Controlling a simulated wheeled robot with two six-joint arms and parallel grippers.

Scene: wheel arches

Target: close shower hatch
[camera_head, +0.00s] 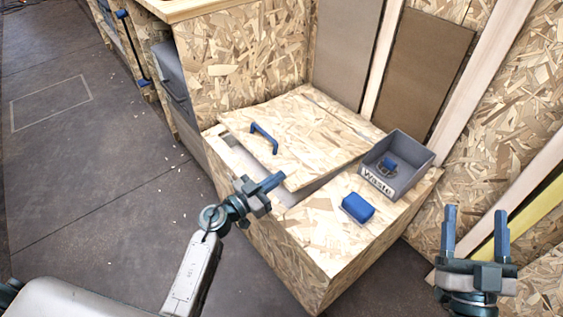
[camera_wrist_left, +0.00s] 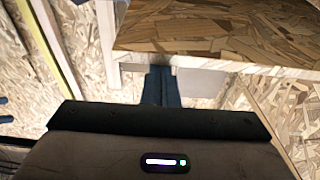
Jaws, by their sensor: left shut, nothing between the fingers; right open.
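The shower hatch (camera_head: 314,130) is an OSB panel with a blue handle (camera_head: 264,138) on top of a low OSB box (camera_head: 300,238). Its front edge is raised, and a gap along the left and front shows a pale interior (camera_head: 245,164). My left gripper (camera_head: 273,181) is shut and empty at the hatch's front edge. In the left wrist view its fingers (camera_wrist_left: 161,86) are close to the edge of an OSB panel (camera_wrist_left: 220,35); I cannot tell whether they touch it. My right gripper (camera_head: 475,228) is open and empty, right of the box.
A grey bin marked "Waste" (camera_head: 417,152) stands on the box's right part, with a blue item (camera_head: 389,163) inside. A blue block (camera_head: 358,207) lies in front of it. A tall OSB cabinet (camera_head: 240,55) stands behind. The floor at left (camera_head: 85,170) is clear.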

